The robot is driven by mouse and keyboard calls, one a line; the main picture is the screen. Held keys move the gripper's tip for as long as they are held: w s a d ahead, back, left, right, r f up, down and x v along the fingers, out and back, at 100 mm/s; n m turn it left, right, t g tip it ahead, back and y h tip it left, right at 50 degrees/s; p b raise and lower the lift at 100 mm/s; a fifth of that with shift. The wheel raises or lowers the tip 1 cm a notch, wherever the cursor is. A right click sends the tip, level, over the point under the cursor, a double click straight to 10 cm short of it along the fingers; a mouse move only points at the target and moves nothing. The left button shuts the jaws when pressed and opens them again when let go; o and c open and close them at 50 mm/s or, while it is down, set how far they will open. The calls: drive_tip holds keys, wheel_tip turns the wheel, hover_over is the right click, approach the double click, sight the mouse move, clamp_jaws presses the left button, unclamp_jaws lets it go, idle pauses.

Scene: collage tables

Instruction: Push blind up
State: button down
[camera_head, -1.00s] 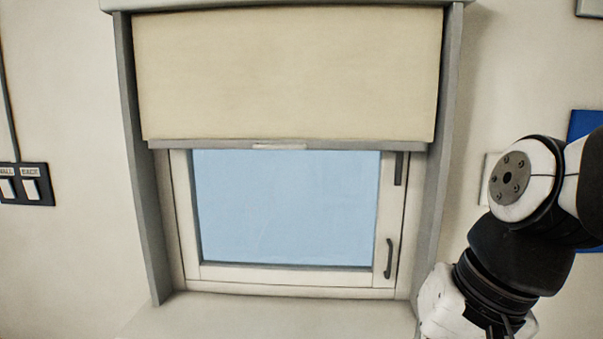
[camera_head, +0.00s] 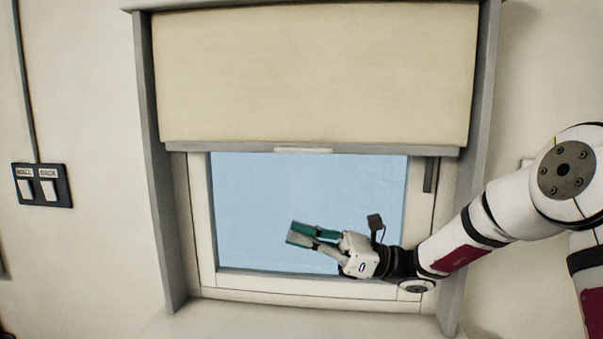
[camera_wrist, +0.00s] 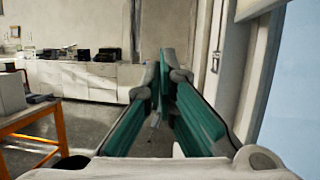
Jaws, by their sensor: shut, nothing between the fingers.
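The beige blind (camera_head: 315,75) covers the upper part of the window in the head view. Its grey bottom bar (camera_head: 400,149) has a pale tab (camera_head: 303,150) at the middle. The blue pane (camera_head: 250,200) shows below it. My gripper (camera_head: 297,233), with green finger pads, is in front of the lower pane, pointing left. It is shut and empty, well below the bar and apart from it in the picture. It also shows in the wrist view (camera_wrist: 163,88). A pale edge at the top right there may be part of the blind.
Grey side frames (camera_head: 163,200) bound the window, with a sill (camera_head: 300,322) below. A switch panel (camera_head: 42,185) is on the wall at left. The wrist view shows an orange-legged table (camera_wrist: 62,128) and white cabinets (camera_wrist: 85,78) farther off.

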drive_tip(key=w+d+f+m+t+y, duration=0.1)
drive_tip(key=w+d+m+t+y, duration=0.45)
drive_tip(key=w+m+t, duration=0.35)
drive_tip(key=n+p, duration=0.1)
drive_tip(key=p, duration=0.1)
approach(283, 151)
drive_tip(key=a, duration=0.2)
drive_tip(key=r, duration=0.2)
drive_tip(key=r+h, duration=0.1)
drive_tip(key=shift+w+r+p, duration=0.25)
drive_tip(key=shift+w+p, duration=0.05)
wheel_tip(283, 151, up, 30)
drive_tip(key=shift+r, duration=0.15)
drive_tip(key=shift+g, duration=0.4)
